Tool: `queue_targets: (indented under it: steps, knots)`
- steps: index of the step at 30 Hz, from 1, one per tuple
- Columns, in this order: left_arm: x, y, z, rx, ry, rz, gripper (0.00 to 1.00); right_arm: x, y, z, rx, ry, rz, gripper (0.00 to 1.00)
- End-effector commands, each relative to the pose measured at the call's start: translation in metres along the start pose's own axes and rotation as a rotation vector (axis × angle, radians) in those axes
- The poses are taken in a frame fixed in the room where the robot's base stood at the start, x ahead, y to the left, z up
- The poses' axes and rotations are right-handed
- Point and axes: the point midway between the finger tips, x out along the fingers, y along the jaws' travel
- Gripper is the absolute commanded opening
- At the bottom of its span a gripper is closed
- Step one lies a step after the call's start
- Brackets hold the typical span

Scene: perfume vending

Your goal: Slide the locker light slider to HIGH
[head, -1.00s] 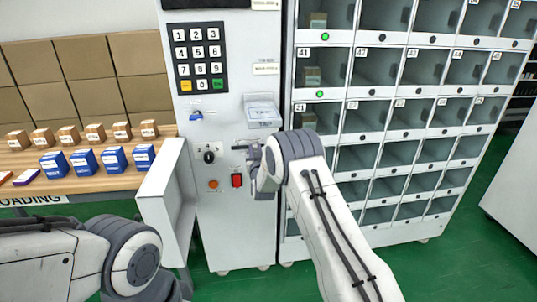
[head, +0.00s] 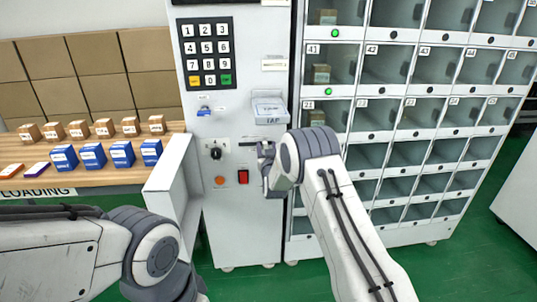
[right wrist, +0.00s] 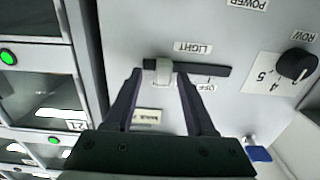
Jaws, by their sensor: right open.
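The light slider has a pale knob (right wrist: 163,71) in a dark horizontal slot (right wrist: 210,69), under an upside-down LIGHT label in the right wrist view. The knob sits near the slot's left end there, away from the OFF label (right wrist: 205,86). No HIGH label is readable. My right gripper (right wrist: 160,75) is open, its fingers on either side of the knob; contact is unclear. In the head view the slot (head: 247,143) shows just left of my right gripper (head: 265,158), which hides the knob. My left arm shows, but its gripper is out of view.
The row dial (head: 215,153), red power switch (head: 243,177) and orange button (head: 219,181) lie left of and below the slot. A clear tray (head: 270,110) juts out above it. Lockers (head: 372,137) stand to the right, and a white open panel (head: 170,195) to the left.

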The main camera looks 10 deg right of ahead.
Motion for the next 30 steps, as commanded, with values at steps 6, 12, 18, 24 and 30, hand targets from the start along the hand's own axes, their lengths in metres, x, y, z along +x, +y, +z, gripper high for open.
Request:
queue_targets:
  steps: [6,12,18,24,30]
  knots:
    - [0.002,0.0,0.0,0.0,0.0,0.0,0.5,-0.034,0.0,0.0,0.0,-0.002,0.0,0.55]
    - [0.004,0.0,0.0,0.0,0.0,0.0,0.5,-0.07,0.0,0.001,-0.001,-0.002,0.001,0.55]
    - [0.006,0.0,0.0,0.0,0.0,0.0,0.5,-0.092,0.0,0.0,0.001,0.0,0.001,0.55]
    - [0.006,0.0,0.0,0.0,0.0,0.0,0.5,-0.098,0.001,0.0,0.001,0.001,0.001,0.55]
    - [0.006,0.0,0.0,0.0,0.0,0.0,0.5,-0.098,0.0,0.0,0.001,0.001,0.001,0.55]
